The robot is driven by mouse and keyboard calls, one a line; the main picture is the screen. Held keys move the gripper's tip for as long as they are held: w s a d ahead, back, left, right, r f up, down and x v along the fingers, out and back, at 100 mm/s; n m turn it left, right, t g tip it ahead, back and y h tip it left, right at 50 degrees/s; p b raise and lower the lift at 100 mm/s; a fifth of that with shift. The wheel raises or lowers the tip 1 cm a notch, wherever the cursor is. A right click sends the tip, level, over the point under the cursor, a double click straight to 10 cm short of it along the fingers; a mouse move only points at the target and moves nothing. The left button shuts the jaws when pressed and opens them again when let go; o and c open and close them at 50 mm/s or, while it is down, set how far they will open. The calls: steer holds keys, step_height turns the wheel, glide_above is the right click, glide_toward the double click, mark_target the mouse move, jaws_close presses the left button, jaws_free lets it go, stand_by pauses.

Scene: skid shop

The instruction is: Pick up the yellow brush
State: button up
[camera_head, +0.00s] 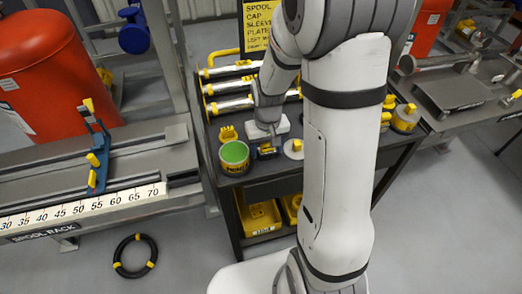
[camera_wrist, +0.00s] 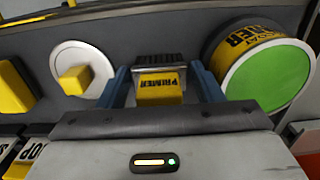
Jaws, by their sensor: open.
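A yellow block lettered "PRIMER", with a grey ridged part behind it, appears to be the yellow brush (camera_wrist: 160,94). It lies on the dark cart top in the wrist view. My gripper (camera_wrist: 161,87) is open, with one blue finger on each side of the brush; I cannot tell whether either finger touches it. In the head view my gripper (camera_head: 267,151) points down at the cart's front edge, and the brush is mostly hidden by it there.
A yellow can with a green top (camera_wrist: 268,78) stands close right of my gripper in the wrist view. A white disc with a yellow knob (camera_wrist: 82,72) is close on the left. The cart (camera_head: 262,180) has yellow bins below.

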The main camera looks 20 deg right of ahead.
steer(key=shift+f, duration=0.15)
steer(key=c, duration=0.7)
steer(key=shift+c, duration=0.2)
step_height(320, 180, up, 10)
steer(key=shift+r+p, duration=0.1)
steer(key=shift+p, duration=0.2)
steer(key=o, duration=0.4)
steer(key=shift+c, duration=1.5)
